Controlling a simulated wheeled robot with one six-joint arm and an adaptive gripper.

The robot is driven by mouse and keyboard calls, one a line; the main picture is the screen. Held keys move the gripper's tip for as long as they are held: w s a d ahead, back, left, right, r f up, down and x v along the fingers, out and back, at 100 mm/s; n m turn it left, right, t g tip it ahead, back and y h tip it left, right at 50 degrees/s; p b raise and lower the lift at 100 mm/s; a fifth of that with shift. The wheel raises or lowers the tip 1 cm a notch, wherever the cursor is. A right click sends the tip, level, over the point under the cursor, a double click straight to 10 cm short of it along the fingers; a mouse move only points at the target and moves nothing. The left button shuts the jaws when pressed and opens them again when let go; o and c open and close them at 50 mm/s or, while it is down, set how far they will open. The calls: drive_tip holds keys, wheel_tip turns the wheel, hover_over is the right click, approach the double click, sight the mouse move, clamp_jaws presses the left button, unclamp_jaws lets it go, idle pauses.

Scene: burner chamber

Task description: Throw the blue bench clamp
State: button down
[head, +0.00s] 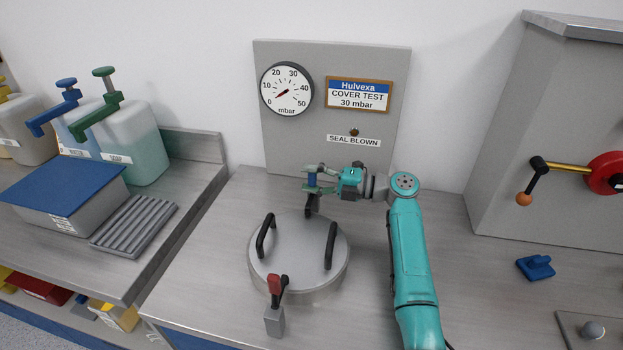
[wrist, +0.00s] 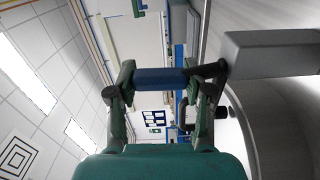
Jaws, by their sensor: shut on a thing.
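The blue bench clamp stands at the far edge of a round steel cover (head: 292,246); its blue handle (head: 311,180) is above a dark lower part (head: 312,207). My gripper (head: 313,183) is shut on this handle. In the wrist view the blue handle (wrist: 160,78) spans between the two fingers of my gripper (wrist: 158,80), and the clamp's grey post (wrist: 272,53) is to the right. The handle looks roughly upright. My gripper hides part of the clamp in the head view.
A red-handled clamp (head: 275,305) stands at the cover's near edge. The cover has two black handles (head: 265,236). A gauge panel (head: 385,140) rises behind. A cabinet (head: 550,130) with a red valve is at right, and bottles (head: 140,145) and a blue-lidded box (head: 62,190) at left.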

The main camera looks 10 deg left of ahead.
drive_tip(key=c, duration=0.7)
unclamp_jaws()
drive_tip(key=d, duration=1.2)
drive_tip(key=shift+s, duration=0.25)
drive_tip(key=shift+w+f, duration=0.1)
